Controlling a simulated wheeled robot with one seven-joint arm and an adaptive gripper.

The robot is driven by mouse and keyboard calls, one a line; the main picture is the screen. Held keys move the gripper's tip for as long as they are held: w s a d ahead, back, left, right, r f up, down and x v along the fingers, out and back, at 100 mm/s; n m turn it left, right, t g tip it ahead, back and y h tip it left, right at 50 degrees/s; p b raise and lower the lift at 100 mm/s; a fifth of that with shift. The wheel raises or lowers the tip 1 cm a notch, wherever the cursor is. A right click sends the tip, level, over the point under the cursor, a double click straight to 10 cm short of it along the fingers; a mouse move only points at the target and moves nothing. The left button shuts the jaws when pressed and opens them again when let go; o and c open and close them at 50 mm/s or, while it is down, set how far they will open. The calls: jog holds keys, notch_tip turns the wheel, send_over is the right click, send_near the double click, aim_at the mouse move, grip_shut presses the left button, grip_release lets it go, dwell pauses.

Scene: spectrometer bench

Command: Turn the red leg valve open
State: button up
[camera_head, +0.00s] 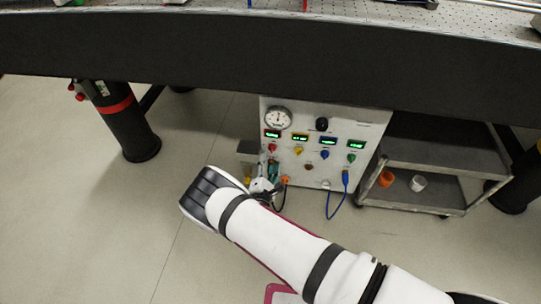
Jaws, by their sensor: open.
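A white control panel (312,175) stands under the table. It carries a row of small coloured valve knobs below lit displays. The red valve knob (273,148) is at the left end of the row, under the round gauge. The knob is too small to read its turn angle. My gripper (271,168) is open, small in the view, just below the red knob at the panel's left side. My arm's wrist partly hides it, and I cannot tell whether its fingers touch the knob.
Yellow (298,151), blue (325,154) and green (351,158) knobs sit to the right. A grey cart (428,157) stands to the right. A black table leg (127,132) with a red band stands left. The thick tabletop edge (230,52) runs above.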

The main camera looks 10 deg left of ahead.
jog(key=s, duration=0.6)
jog(key=shift+s, duration=0.2)
jog(key=shift+a, duration=0.1)
